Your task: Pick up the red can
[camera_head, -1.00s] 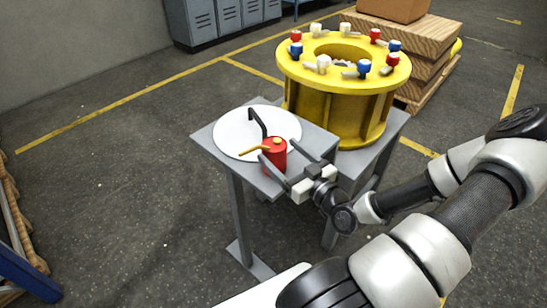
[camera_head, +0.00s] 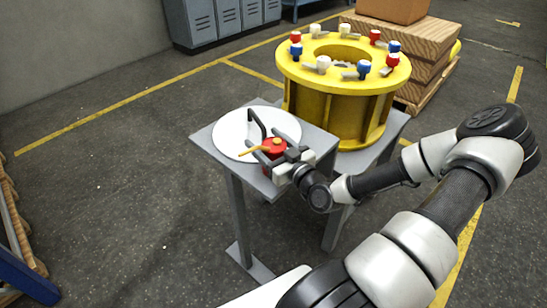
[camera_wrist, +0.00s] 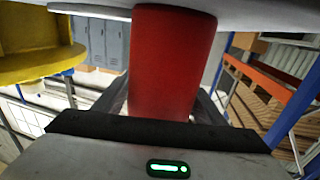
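The fingers look open, and I see no clear grip on the can. In the wrist view the can (camera_wrist: 170,65) fills the middle, between the fingers; contact there is hard to judge.
The grey table (camera_head: 213,146) is small, with its front edge close to the can. A large yellow flanged drum (camera_head: 335,105) with several coloured pegs stands behind to the right.

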